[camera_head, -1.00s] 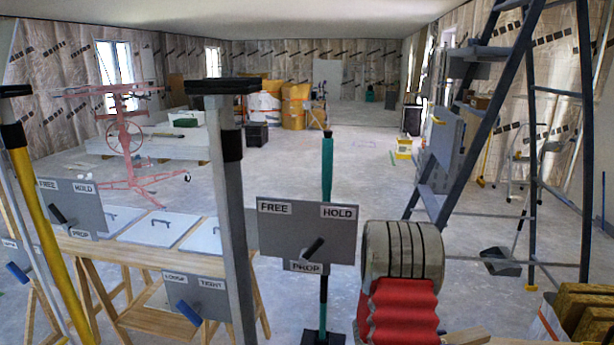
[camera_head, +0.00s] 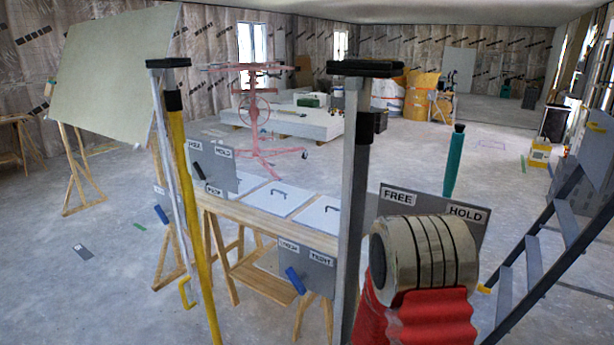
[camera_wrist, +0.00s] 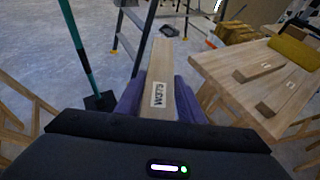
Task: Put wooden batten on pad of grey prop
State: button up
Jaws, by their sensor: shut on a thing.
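The grey prop (camera_head: 352,200) stands upright near the middle of the head view. Its flat black pad (camera_head: 366,68) is on top, and nothing lies on it. In the wrist view my gripper (camera_wrist: 161,82) has its purple fingers shut on the wooden batten (camera_wrist: 162,60). The batten is a pale strip with a printed label and points away from the wrist. The head view shows neither my gripper nor the batten, so I cannot tell their distance from the prop.
A yellow prop (camera_head: 190,200) stands left of the grey one, and a teal prop (camera_head: 453,165) to the right. A large board (camera_head: 115,75) is tilted at the back left. A stepladder (camera_head: 535,260) is at the right. A wooden table (camera_wrist: 225,75) holds short battens.

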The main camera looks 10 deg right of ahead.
jog(key=w+a+n+t+y, duration=0.1)
jog(key=w+a+n+t, duration=0.1)
jog(key=a, duration=0.7)
jog(key=w+a+r+n+t+y, duration=0.1)
jog(key=w+a+n+t, duration=0.1)
jog(key=a, duration=0.8)
jog(key=shift+w+a+t, duration=0.3)
jog(key=shift+w+t, duration=0.1)
jog(key=shift+w, duration=0.35)
jog(key=shift+s+r, duration=0.1)
